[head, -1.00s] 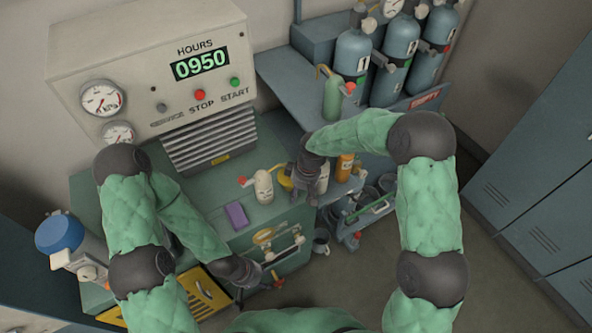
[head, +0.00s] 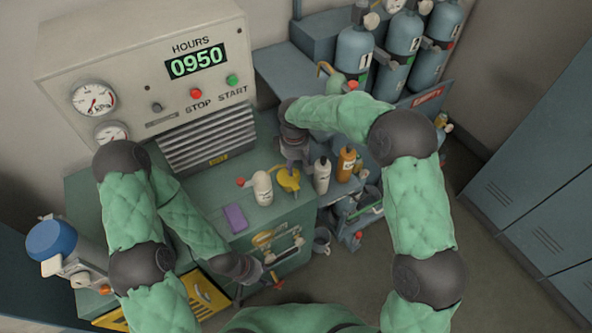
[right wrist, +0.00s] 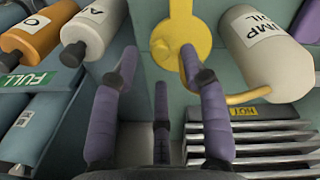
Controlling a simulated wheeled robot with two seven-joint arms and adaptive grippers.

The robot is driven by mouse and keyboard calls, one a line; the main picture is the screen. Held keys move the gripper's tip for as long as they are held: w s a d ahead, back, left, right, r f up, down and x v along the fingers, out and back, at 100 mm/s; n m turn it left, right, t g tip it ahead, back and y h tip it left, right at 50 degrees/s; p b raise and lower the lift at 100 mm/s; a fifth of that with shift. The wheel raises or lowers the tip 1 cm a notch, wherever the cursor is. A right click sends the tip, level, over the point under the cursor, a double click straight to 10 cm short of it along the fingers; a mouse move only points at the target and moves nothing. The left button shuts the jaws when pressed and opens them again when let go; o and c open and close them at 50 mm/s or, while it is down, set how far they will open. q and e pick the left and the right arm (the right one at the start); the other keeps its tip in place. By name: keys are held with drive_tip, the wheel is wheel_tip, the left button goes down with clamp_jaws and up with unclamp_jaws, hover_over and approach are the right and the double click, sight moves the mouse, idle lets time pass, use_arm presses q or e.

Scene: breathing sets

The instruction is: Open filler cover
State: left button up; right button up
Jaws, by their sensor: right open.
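The yellow filler cover (head: 289,182) sits on the green machine top, beside the white pump oil bottle (head: 263,188). It also shows in the right wrist view (right wrist: 182,62), with a raised yellow tab. My right gripper (head: 291,163) is just behind the cover in the head view.
A white bottle (head: 322,175) and an orange bottle (head: 346,163) stand right of the cover. A purple block (head: 236,217) lies on the machine top. Blue cylinders (head: 354,55) stand at the back right. The control panel (head: 150,70) rises behind.

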sight(296, 171)
drive_tip(key=shift+f, duration=1.5)
clamp_jaws()
